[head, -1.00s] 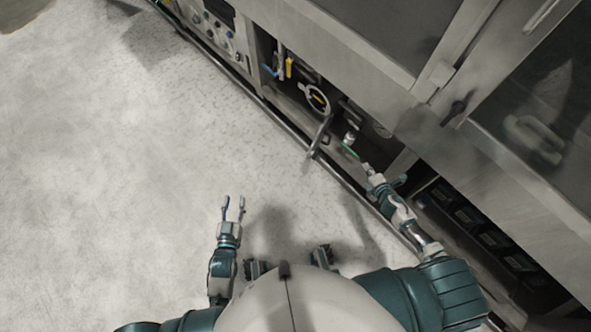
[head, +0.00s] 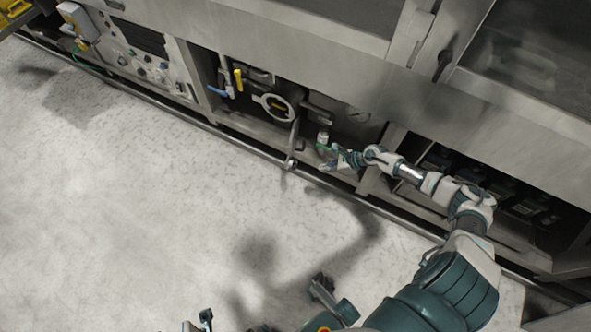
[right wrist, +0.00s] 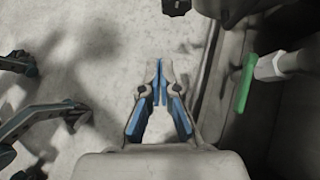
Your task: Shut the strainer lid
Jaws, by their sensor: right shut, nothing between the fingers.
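The strainer shows in the head view as a pale round ring (head: 274,106) with a yellow mark inside, low in the machine's recess. A grey plate-like part, apparently the strainer lid (head: 293,143), stands out from its right side, seen nearly edge-on and swung open. My right gripper (head: 329,161) is right of the lid and apart from it, below a green-handled valve. In the right wrist view, its blue-padded fingers (right wrist: 158,82) are shut and empty over the floor. My left gripper (head: 198,321) shows only its fingertips at the bottom edge, spread apart.
The green handle (right wrist: 243,83) is close to the right of my right gripper in the wrist view. Yellow and blue valve handles (head: 238,79) are left of the ring. A low rail (head: 240,137) runs along the machine's foot. The floor (head: 130,210) in front is clear.

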